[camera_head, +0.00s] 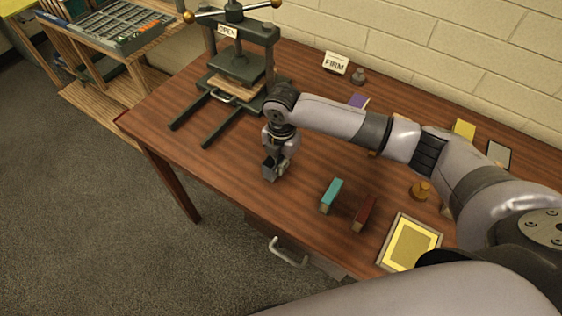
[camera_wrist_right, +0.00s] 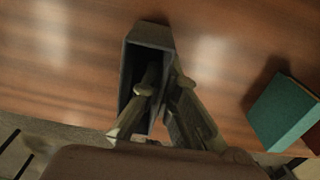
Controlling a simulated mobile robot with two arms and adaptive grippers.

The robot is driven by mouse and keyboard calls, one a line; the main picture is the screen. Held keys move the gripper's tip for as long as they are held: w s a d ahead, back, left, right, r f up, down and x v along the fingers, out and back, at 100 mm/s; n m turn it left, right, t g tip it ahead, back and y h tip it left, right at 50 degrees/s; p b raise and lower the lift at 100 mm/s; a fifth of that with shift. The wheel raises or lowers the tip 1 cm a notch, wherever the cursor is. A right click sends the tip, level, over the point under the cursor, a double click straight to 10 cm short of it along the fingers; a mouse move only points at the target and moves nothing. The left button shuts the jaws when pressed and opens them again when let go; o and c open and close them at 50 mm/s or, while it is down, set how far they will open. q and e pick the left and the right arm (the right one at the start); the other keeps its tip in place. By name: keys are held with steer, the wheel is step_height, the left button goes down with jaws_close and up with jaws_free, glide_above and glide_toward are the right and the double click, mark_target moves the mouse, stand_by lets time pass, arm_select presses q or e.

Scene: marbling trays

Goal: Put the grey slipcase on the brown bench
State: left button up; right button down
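The grey slipcase (camera_head: 268,171) is a small open box under my right gripper (camera_head: 281,158), over the front part of the brown bench (camera_head: 225,160). In the right wrist view the slipcase (camera_wrist_right: 151,36) shows its dark hollow facing the camera. The fingers of my right gripper (camera_wrist_right: 165,90) pinch one side wall, one finger inside the hollow and one outside. Whether the slipcase touches the bench top or hangs just above it, I cannot tell. My left gripper is in neither view.
A teal book (camera_head: 331,195) and a dark red book (camera_head: 364,213) stand to the right, with a yellow framed tray (camera_head: 409,243) beyond. A green press (camera_head: 237,65) stands at the back left. A FIRM sign (camera_head: 335,63) is by the wall. Bench left of the slipcase is clear.

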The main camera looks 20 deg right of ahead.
mark_target(281, 158)
steer(key=c, duration=2.3)
jaws_free()
steer(key=shift+f, duration=0.15)
steer(key=o, duration=0.5)
step_height(281, 158, up, 12)
steer(key=shift+r+b, duration=0.2)
steer(key=shift+b, duration=0.55)
